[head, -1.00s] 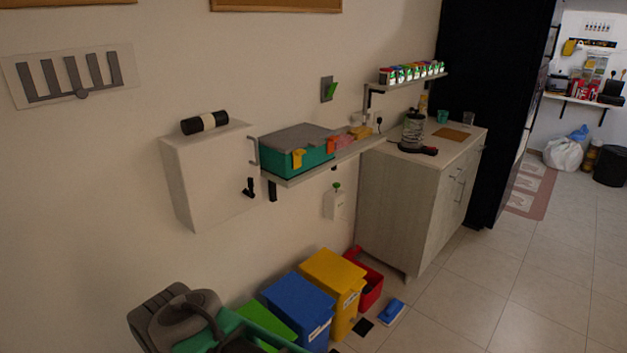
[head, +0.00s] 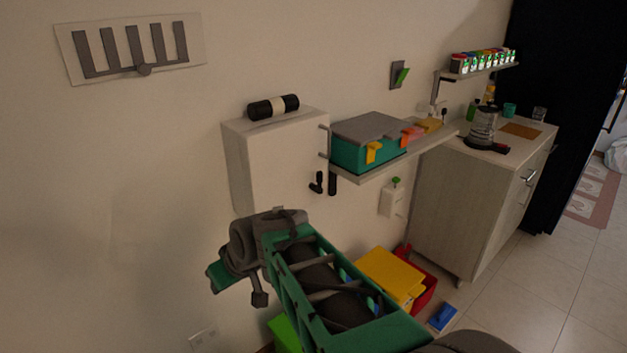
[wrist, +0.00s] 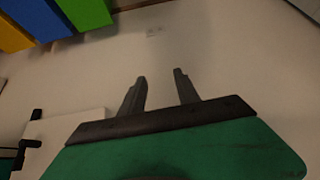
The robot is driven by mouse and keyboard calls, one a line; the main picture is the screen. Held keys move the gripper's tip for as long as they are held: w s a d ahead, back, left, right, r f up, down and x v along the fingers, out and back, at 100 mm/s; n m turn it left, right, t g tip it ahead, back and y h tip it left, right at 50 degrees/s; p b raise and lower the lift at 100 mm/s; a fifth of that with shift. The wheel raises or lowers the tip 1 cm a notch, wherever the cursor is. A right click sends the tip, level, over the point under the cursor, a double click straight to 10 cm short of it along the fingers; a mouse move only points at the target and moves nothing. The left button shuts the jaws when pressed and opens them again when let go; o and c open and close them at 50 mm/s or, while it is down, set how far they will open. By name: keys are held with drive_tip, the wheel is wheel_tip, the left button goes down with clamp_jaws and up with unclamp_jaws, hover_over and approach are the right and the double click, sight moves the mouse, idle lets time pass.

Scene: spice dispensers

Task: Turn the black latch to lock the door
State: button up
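The black latch (head: 317,183) is a small bent handle on the front of a white wall cabinet (head: 250,170), near the door's right edge. The cabinet door looks closed. My arm reaches up from the bottom of the head view, and its end is below the cabinet, apart from the latch. In the wrist view my gripper (wrist: 160,78) is open, with two grey fingers apart and nothing between them. The cabinet (wrist: 70,132) shows at the lower left there, with dark shapes at its edge; I cannot tell which one is the latch.
A shelf (head: 410,160) with a teal box (head: 365,155) adjoins the cabinet's right side, with a dark bracket (head: 332,184) close to the latch. A black roll (head: 273,106) lies on the cabinet. Yellow (head: 388,275) and other bins stand on the floor.

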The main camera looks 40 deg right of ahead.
drive_tip(key=w+d+t+b, duration=0.1)
drive_tip(key=w+d+t, duration=0.2)
drive_tip(key=w+d, duration=0.5)
drive_tip(key=m+t+h+b, duration=0.3)
drive_tip(key=t+h, duration=0.1)
drive_tip(key=t, duration=0.4)
approach(321, 179)
drive_tip(key=w, duration=0.5)
drive_tip(key=w+d+p, duration=0.1)
drive_tip(key=w, duration=0.4)
drive_tip(key=shift+w+d+f, duration=0.1)
drive_tip(key=shift+d, duration=0.3)
drive_tip(key=shift+w, duration=0.35)
clamp_jaws()
